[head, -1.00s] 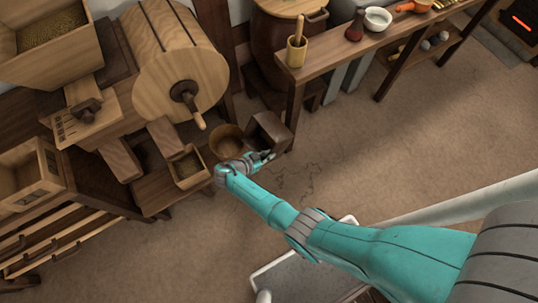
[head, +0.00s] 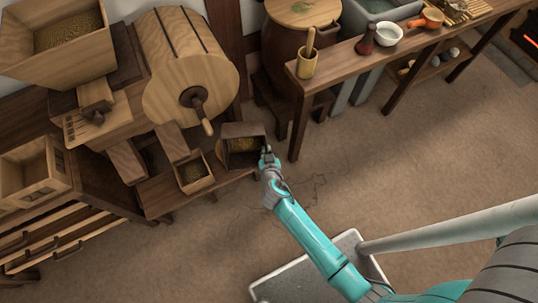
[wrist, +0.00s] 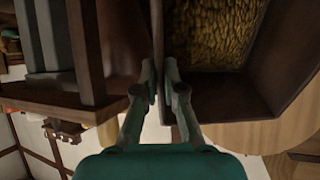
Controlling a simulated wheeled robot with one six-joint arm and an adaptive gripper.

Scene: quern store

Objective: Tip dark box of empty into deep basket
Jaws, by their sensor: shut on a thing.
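The dark box (head: 243,130) is beside the low wooden bench in the head view, its open side turned towards the camera. Yellowish grain shows inside it. My gripper (head: 268,158) is shut on the box's right wall. In the wrist view my gripper (wrist: 160,95) pinches the thin wall, with the dark box (wrist: 215,95) to the right and grain (wrist: 215,30) in it. The deep basket is not visible in the head view now; the box covers the place where it stood. A pale curved wooden surface at the wrist view's lower right cannot be identified surely.
A small wooden tray with grain (head: 193,174) stands left of the box. The drum with a crank (head: 185,65) rises behind. A table (head: 350,75) with a mortar (head: 307,64) and white bowl (head: 389,35) is at right.

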